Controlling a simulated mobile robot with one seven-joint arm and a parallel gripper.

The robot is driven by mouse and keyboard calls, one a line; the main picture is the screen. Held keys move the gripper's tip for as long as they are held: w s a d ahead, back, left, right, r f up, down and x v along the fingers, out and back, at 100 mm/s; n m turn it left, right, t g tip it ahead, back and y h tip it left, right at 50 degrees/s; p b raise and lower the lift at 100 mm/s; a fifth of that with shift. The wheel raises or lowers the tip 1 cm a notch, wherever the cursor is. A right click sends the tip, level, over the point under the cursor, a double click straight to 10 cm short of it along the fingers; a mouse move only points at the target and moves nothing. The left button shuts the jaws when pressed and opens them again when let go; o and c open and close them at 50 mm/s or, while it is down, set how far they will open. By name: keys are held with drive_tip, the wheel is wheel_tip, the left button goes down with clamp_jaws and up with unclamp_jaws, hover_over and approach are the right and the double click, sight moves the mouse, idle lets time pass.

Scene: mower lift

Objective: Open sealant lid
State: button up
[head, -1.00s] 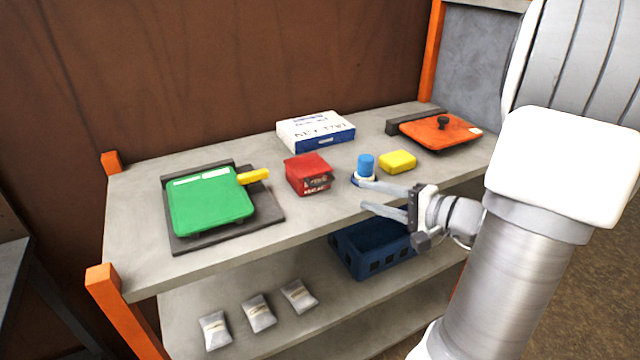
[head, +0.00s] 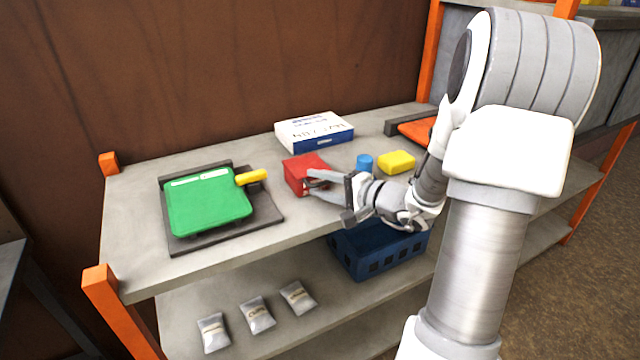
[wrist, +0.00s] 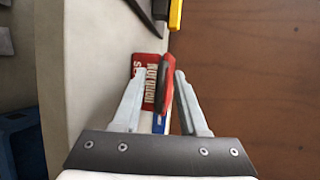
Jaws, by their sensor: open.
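Two lidded things stand on the top shelf; no readable label shows which is the sealant. A green lid (head: 209,202) with a pale strip and a yellow handle (head: 251,177) lies flat on a dark base (head: 268,215) at left. An orange lid (head: 415,131) at the back right is mostly hidden behind my arm. My gripper (head: 309,182) is open in front of the red box (head: 303,166), right of the green lid. In the wrist view the red box (wrist: 150,68) shows between and beyond the fingers; contact is unclear. The yellow handle (wrist: 176,14) shows at the top.
A white-and-blue box (head: 314,130) stands behind the red box. A blue-capped container (head: 364,162) and a yellow block (head: 397,161) stand to the right. A blue crate (head: 375,255) and several grey packets (head: 257,315) are on the lower shelf. The front left of the top shelf is clear.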

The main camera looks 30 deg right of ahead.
clamp_jaws()
drive_tip(key=shift+f, duration=0.1)
